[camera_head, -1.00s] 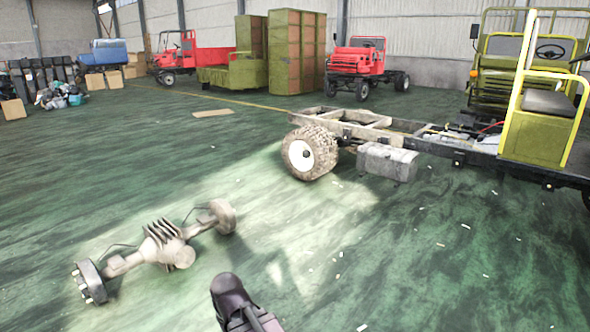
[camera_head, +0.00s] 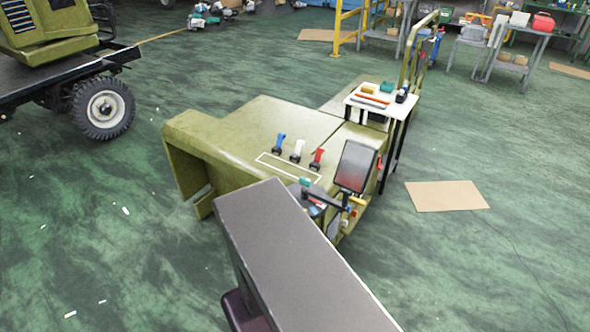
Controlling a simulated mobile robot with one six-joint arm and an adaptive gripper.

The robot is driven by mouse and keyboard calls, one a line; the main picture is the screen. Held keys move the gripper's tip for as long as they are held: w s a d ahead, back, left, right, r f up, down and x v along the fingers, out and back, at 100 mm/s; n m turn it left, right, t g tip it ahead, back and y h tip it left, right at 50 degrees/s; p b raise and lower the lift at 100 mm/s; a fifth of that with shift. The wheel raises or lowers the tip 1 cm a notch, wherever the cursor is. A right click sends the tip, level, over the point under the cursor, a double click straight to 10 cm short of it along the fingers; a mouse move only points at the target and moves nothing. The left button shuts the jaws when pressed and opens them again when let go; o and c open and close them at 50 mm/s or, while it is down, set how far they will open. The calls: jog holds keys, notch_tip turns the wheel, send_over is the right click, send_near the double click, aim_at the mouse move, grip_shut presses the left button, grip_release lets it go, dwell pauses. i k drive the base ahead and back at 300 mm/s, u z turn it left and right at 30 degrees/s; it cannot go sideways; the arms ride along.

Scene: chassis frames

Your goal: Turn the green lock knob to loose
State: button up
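A small teal-green knob (camera_head: 305,181) sits at the left end of a dark bar, below a dark tilted screen (camera_head: 356,166) on an olive cab unit (camera_head: 215,140). I take it for the green lock knob, but it is too small to tell its setting. Blue (camera_head: 279,142), white (camera_head: 297,150) and red (camera_head: 317,158) levers stand on the unit's top, just behind it. A large grey block, part of my own body, covers the area in front of the knob. My gripper does not show.
A small white table (camera_head: 377,98) with tools stands behind the unit. A cardboard sheet (camera_head: 447,195) lies on the floor at right. A truck chassis wheel (camera_head: 103,107) is at left. Workbenches stand far back right. Floor at lower left and right is open.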

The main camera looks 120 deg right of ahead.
aim_at(306, 183)
jog(key=u, duration=0.55)
jog(key=k, duration=0.15)
jog(key=z, duration=3.4)
jog(key=k, duration=0.15)
jog(key=z, duration=1.2)
jog(key=i, duration=0.6)
